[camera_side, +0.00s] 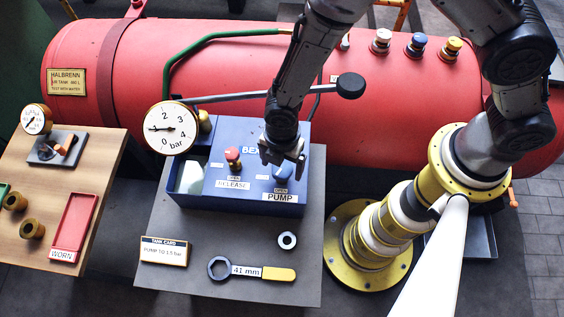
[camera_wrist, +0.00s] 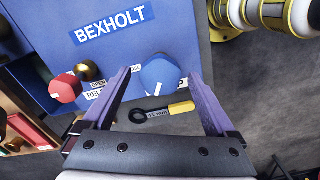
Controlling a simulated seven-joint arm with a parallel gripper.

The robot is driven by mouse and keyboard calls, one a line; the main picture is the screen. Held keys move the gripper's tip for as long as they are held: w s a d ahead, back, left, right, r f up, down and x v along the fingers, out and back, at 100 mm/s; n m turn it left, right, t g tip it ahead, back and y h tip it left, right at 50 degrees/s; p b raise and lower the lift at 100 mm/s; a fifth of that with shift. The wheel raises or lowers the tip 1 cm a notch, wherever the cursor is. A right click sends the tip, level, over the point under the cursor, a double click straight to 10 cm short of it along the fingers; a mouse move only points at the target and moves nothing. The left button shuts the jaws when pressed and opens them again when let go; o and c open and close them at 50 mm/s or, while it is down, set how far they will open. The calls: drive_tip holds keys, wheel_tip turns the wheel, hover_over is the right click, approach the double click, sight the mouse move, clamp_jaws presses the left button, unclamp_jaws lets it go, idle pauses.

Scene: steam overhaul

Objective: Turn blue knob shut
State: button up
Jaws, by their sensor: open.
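The blue knob (camera_side: 282,174) sits on top of the blue pump box (camera_side: 228,193), above the PUMP label, with an OPEN label beside it. In the side view my gripper (camera_side: 284,160) points down over it and hides part of it. In the wrist view the blue knob (camera_wrist: 160,72) lies between the two fingertips of my open gripper (camera_wrist: 161,84), with a gap on each side. A white mark shows on the knob's edge. I cannot tell whether the fingers are down around it or still above it.
The red RELEASE knob (camera_side: 232,154) stands left of the blue one, close to my gripper. A round gauge (camera_side: 171,128) and a black-ended lever (camera_side: 350,86) rise behind the box. A 41 mm wrench (camera_side: 250,271), ring (camera_side: 287,240) and task card (camera_side: 164,251) lie in front.

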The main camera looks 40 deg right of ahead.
sight(282, 168)
drive_tip(key=c, duration=1.4)
drive_tip(key=shift+m, duration=0.3)
drive_tip(key=m, duration=1.1)
drive_tip(key=shift+m, duration=0.3)
drive_tip(key=o, duration=1.4)
wheel_tip(282, 168, up, 14)
